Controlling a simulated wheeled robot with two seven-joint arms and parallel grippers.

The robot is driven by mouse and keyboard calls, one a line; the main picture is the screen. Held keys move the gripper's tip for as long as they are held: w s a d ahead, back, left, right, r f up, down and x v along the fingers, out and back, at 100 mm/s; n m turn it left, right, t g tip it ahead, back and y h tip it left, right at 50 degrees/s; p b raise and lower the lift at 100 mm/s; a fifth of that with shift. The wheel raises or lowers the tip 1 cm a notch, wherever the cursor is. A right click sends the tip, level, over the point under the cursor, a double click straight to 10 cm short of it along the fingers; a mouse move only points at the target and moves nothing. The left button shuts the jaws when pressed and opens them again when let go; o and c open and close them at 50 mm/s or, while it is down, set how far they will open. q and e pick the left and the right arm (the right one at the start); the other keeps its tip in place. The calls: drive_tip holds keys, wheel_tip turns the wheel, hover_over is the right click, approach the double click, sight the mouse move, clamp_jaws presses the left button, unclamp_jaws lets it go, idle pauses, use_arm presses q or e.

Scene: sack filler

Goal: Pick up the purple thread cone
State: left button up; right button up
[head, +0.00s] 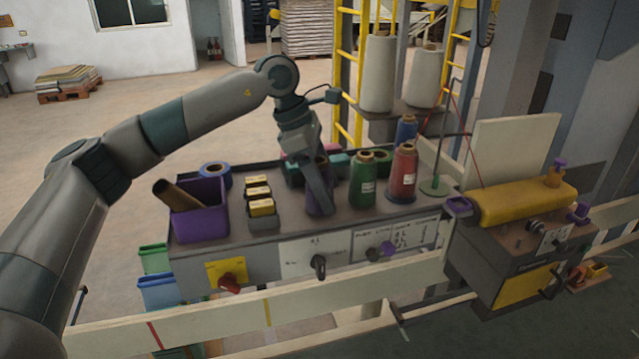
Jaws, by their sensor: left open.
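The purple thread cone (323,203) stands upright on the grey workbench top (345,218), left of the green cone. My left gripper (322,205) reaches down from above at the purple cone. Its fingers are open and cover much of the cone, so I cannot tell whether they touch it. The cone's top is partly hidden behind the gripper. My right gripper is not in view.
Close right stand a green cone (363,182), a red cone (402,174) and a blue cone (406,130). Left are small yellow boxes (261,207) and a purple bin (200,222). A yellow sewing machine (520,202) stands right. A pale rail (285,308) runs in front.

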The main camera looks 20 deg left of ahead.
sight(327, 169)
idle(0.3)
use_arm(q)
drive_tip(key=c, duration=1.1)
drive_tip(key=shift+c, duration=0.2)
drive_tip(key=shift+r, duration=0.15)
drive_tip(key=shift+r, duration=0.55)
wheel_tip(327, 169, up, 3)
drive_tip(key=shift+f+p, duration=0.2)
drive_tip(key=shift+p, duration=0.5)
drive_tip(key=s+d+r, duration=0.5)
drive_tip(key=d+r, duration=0.2)
drive_tip(key=d, duration=0.3)
drive_tip(key=shift+d, duration=0.3)
